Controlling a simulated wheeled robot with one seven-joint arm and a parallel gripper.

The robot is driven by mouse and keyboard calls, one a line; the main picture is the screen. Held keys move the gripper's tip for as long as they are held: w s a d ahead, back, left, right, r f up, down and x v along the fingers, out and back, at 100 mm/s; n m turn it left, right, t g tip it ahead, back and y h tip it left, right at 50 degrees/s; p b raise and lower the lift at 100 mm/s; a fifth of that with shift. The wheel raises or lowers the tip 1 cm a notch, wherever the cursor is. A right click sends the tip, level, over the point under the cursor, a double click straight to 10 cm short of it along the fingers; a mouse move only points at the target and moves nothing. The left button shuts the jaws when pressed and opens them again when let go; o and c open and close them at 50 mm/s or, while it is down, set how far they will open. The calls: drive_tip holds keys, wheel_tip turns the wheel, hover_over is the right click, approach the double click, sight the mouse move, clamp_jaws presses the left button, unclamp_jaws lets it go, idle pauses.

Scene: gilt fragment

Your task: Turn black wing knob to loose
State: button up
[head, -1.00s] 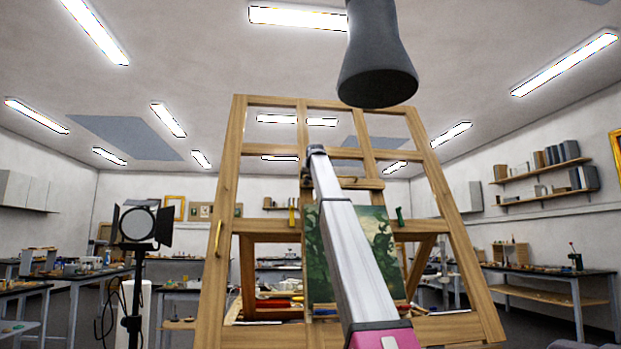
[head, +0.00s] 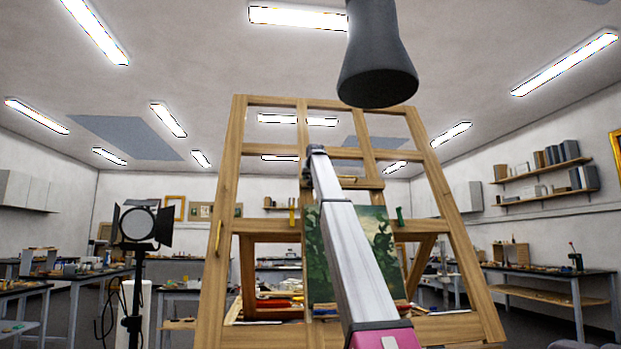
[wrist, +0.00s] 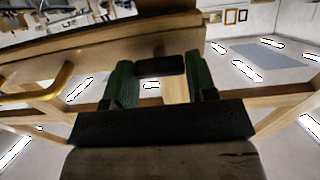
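In the wrist view, a black bar-shaped piece, which looks like the black wing knob (wrist: 160,66), lies crosswise between the two dark green fingers of my gripper (wrist: 161,80). Its ends appear to meet both fingers, so the gripper looks shut on it. A wooden part of the easel lies just beyond. In the head view, my arm reaches up to the middle of the wooden easel (head: 231,165). My arm hides the knob and fingers there, and the knob's turn angle is hard to read.
A green landscape painting (head: 379,246) stands on the easel behind my arm. A brass handle (wrist: 50,88) is at left in the wrist view. A black studio lamp (head: 138,224) stands left of the easel. Cluttered workbenches (head: 545,270) line the room.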

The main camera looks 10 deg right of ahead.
drive_tip(key=o, duration=0.3)
drive_tip(key=shift+s, duration=0.1)
drive_tip(key=v, duration=1)
drive_tip(key=shift+s+r, duration=0.2)
drive_tip(key=shift+s, duration=0.05)
